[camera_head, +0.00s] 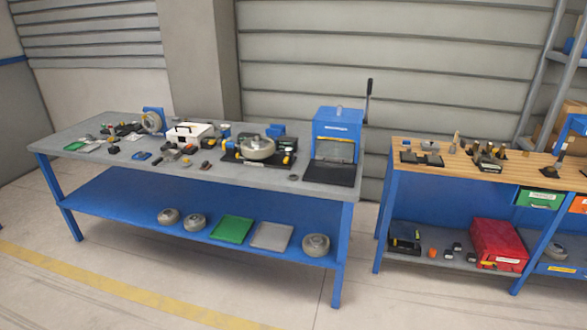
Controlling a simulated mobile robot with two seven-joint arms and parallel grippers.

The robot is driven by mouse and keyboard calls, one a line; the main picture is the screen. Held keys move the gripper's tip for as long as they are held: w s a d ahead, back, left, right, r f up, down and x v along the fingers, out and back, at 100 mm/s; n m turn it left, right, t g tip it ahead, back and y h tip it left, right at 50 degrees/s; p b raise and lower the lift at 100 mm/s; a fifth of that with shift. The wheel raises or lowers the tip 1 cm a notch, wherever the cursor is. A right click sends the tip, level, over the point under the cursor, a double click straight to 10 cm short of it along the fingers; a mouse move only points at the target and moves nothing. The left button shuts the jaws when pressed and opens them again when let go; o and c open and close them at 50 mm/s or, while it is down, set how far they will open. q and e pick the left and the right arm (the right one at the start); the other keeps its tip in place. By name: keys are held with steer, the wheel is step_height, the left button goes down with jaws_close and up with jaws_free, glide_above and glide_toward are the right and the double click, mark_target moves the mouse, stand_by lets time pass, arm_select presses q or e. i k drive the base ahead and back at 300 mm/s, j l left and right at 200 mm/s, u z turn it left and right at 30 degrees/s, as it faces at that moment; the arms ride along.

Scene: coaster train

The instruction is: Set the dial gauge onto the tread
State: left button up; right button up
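A grey wheel (257,149) with a metal hub lies in a dark fixture (240,158) with yellow parts, on the long blue-legged workbench (230,180). Its outer rim, seemingly the tread, faces sideways. I cannot pick out the dial gauge for certain; several small dark items (170,154) lie left of the fixture and are too small to tell apart. A wheel-like disc (151,122) stands upright at a blue holder further left. Neither of my grippers is in view.
A blue press (337,135) with a black lever stands at the bench's right end. A white box (188,133) is left of the fixture. The lower shelf holds spare wheels (316,245), a green tray (232,230) and a grey tray (271,236). A wood-topped bench (400,143) stands right; floor in front is clear.

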mark_target(289, 155)
steer(key=i, duration=0.7)
steer(key=i+l, duration=0.55)
steer(key=i, duration=0.2)
steer(key=i+l+u, duration=0.1)
steer(key=i+l, duration=0.45)
steer(key=i, duration=0.15)
steer(key=i+l, duration=0.6)
steer(key=i, duration=0.15)
steer(key=j+u, duration=0.05)
